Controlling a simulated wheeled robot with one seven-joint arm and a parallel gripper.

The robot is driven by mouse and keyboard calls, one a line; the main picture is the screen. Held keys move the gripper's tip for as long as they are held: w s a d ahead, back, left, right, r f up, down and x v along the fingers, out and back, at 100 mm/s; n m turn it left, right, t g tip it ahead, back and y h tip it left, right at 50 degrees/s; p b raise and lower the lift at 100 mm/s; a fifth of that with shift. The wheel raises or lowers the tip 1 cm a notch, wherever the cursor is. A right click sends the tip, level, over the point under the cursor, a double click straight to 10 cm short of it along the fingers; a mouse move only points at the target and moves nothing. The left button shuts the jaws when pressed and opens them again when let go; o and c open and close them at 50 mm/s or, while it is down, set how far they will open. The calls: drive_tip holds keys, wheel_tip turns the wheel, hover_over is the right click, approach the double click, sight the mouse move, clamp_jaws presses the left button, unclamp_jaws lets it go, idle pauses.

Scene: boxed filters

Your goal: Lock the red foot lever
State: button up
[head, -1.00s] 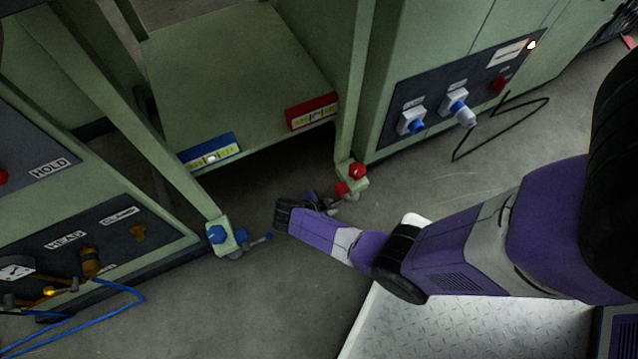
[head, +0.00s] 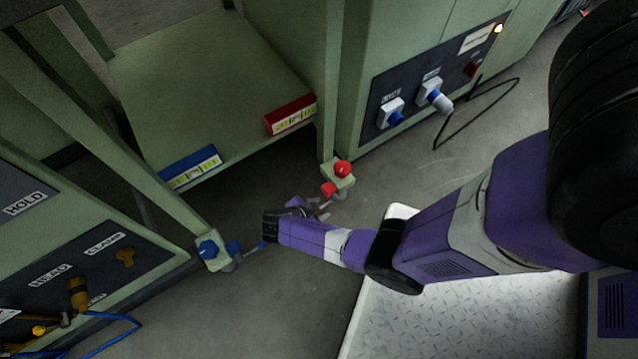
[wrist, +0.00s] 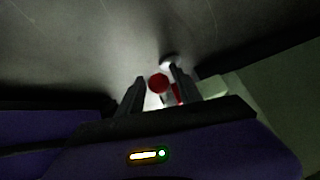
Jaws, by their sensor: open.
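The red foot lever (head: 330,189) is on the caster at the foot of the shelf cart's right leg, below a red knob (head: 342,168). A thin grey rod runs from it toward my gripper (head: 291,209), which is low over the floor and hides the rod's end. In the wrist view a round red tip (wrist: 158,83) shows between the two fingers of my open gripper (wrist: 159,88). More red (wrist: 177,94) shows close to the right finger. I cannot tell whether a finger touches the lever.
A blue foot lever (head: 235,246) and blue knob (head: 208,248) are on the left leg, just left of my gripper. A panelled green machine (head: 400,60) stands right. Open floor (head: 265,310) lies in front.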

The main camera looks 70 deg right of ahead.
drive_tip(key=p+v, duration=0.3)
drive_tip(key=v, duration=0.4)
drive_tip(key=shift+a+r, duration=0.2)
drive_tip(key=shift+r, duration=0.15)
